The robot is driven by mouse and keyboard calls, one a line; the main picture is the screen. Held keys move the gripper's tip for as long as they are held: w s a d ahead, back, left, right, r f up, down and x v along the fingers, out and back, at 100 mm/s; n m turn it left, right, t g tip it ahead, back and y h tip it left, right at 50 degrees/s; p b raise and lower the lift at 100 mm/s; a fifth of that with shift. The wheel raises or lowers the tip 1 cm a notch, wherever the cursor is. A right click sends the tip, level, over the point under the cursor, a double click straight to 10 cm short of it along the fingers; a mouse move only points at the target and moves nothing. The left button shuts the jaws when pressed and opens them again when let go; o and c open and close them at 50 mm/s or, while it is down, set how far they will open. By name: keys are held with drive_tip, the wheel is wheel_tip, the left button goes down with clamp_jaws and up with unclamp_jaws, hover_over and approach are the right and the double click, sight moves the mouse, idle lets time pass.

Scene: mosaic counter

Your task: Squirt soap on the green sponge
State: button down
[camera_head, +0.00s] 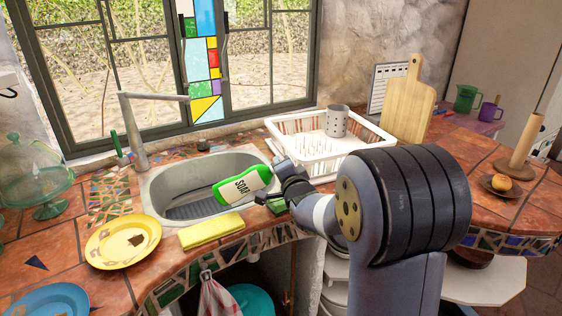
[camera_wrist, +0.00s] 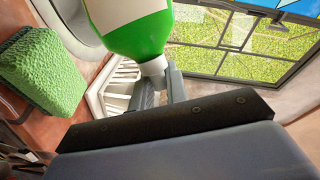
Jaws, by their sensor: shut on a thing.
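The soap bottle (camera_head: 243,186) is green with a white label reading SOAP. It is tilted on its side over the sink's right part. My gripper (camera_head: 283,172) is shut on the bottle's right end. In the wrist view, my gripper's fingers (camera_wrist: 158,90) are at the white neck of the bottle (camera_wrist: 135,30), whose green body rises beyond them. The green sponge (camera_head: 277,205) shows just below my gripper, at the sink's right front edge, partly hidden by my arm. In the wrist view the sponge (camera_wrist: 43,72) is at the left, apart from the bottle.
The sink (camera_head: 165,182) lies behind a yellow cloth (camera_head: 211,231) and a yellow plate (camera_head: 105,248). A white dish rack (camera_head: 305,150) with a grey cup (camera_head: 337,121) stands behind my gripper. The faucet (camera_head: 135,130) stands at the sink's back left.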

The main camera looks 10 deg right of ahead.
drive_tip(key=shift+f+m+t, duration=0.3)
drive_tip(key=shift+f+m, duration=0.55)
drive_tip(key=shift+m, duration=0.25)
drive_tip(key=m, duration=0.1)
drive_tip(key=f+m, duration=0.1)
drive_tip(key=m, duration=0.2)
drive_tip(key=shift+f+m+t+y, duration=0.3)
drive_tip(key=shift+f+m+b, duration=0.2)
drive_tip(key=shift+m+b, duration=0.3)
drive_tip(key=shift+b, duration=0.05)
drive_tip(key=shift+r+m+t+b, duration=0.25)
drive_tip(key=shift+m+b, duration=0.3)
drive_tip(key=shift+m, duration=0.35)
drive_tip(key=shift+r+m+t+b, duration=0.15)
drive_tip(key=shift+m+t+b, duration=0.3)
drive_tip(key=shift+m, duration=0.45)
